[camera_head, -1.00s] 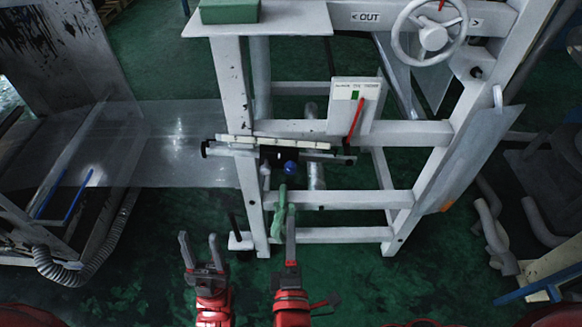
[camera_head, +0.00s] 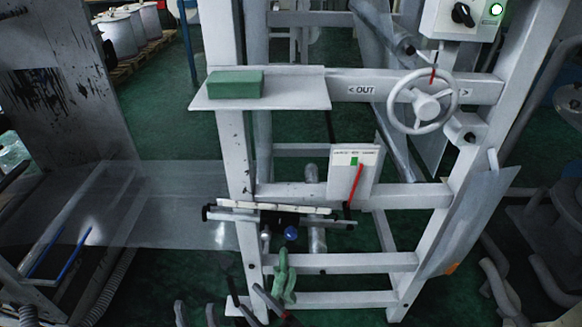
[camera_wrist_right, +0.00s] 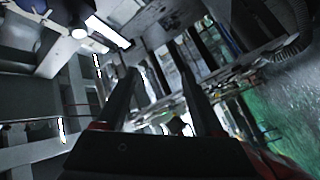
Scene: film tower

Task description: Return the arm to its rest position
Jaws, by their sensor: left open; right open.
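My left gripper (camera_head: 196,306) shows at the bottom edge of the head view, pointing up. Its two dark fingers are apart and empty, and the rest of that arm is cut off below. My right gripper (camera_head: 259,291) shows nearly edge-on to its right, as a dark slanted shape in front of the machine's lower frame. In the right wrist view the right gripper (camera_wrist_right: 155,62) has two long dark fingers spread apart, with nothing held between them. The head view does not show which arm the task means.
The white machine frame (camera_head: 348,262) stands close ahead, with a handwheel (camera_head: 425,104), a green block (camera_head: 235,84) on a shelf and a roller bar (camera_head: 275,218). A green cloth-like item (camera_head: 283,275) hangs below the bar, near my right gripper. Clear film (camera_head: 190,200) stretches left.

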